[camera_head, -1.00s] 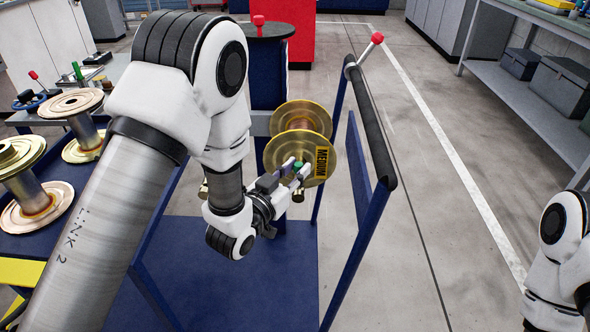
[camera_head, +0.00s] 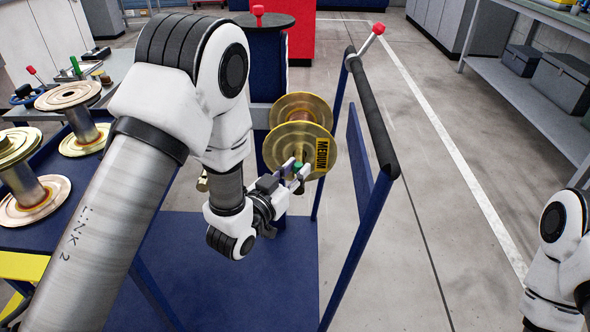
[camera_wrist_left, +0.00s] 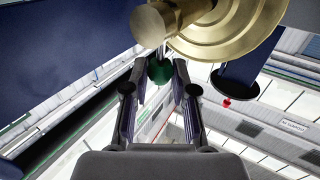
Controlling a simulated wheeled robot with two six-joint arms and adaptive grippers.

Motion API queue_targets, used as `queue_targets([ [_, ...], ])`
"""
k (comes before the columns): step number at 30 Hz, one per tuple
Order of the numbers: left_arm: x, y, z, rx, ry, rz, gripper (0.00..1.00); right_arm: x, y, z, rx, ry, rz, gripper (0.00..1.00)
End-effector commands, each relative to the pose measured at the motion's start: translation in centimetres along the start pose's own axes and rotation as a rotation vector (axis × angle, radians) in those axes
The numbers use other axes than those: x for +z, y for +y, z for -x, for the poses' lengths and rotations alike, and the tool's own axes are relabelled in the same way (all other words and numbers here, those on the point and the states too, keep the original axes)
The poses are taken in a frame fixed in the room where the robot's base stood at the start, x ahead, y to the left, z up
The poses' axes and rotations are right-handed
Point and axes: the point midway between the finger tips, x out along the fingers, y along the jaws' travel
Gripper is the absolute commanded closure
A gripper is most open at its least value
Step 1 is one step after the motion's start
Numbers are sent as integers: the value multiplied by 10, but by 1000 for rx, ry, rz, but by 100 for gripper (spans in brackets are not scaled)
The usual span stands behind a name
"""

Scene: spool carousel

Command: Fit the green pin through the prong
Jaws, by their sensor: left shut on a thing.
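My left gripper (camera_head: 298,172) is shut on the green pin (camera_head: 298,166), in front of the lower part of a gold spool (camera_head: 302,148) with a yellow MEDIUM label. In the left wrist view the pin's round green head (camera_wrist_left: 160,71) sits between the fingertips (camera_wrist_left: 158,80). The brass prong end (camera_wrist_left: 152,24) is just above the pin there, in front of the spool flange (camera_wrist_left: 230,35). The pin's shaft and any hole in the prong are hidden, so I cannot tell whether pin and prong touch. My right gripper is out of view; only its arm shows at the right edge.
A blue cart frame with a black handle bar (camera_head: 373,115) and red knob (camera_head: 378,28) stands right of the spool. Several other spools, one nearest the back (camera_head: 68,96), stand on the left. The grey floor (camera_head: 440,230) at the right is clear.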

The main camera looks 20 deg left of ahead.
Motion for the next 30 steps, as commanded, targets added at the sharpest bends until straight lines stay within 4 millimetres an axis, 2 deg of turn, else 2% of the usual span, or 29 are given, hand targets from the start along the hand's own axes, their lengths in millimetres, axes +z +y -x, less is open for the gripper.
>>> queue_targets([
  [24,22,0,0,0,0,0,100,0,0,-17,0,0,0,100],
  [25,21,0,0,0,0,0,67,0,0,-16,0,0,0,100],
  [27,20,0,0,0,0,0,44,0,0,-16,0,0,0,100],
  [30,20,0,0,0,0,0,44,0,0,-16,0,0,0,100],
])
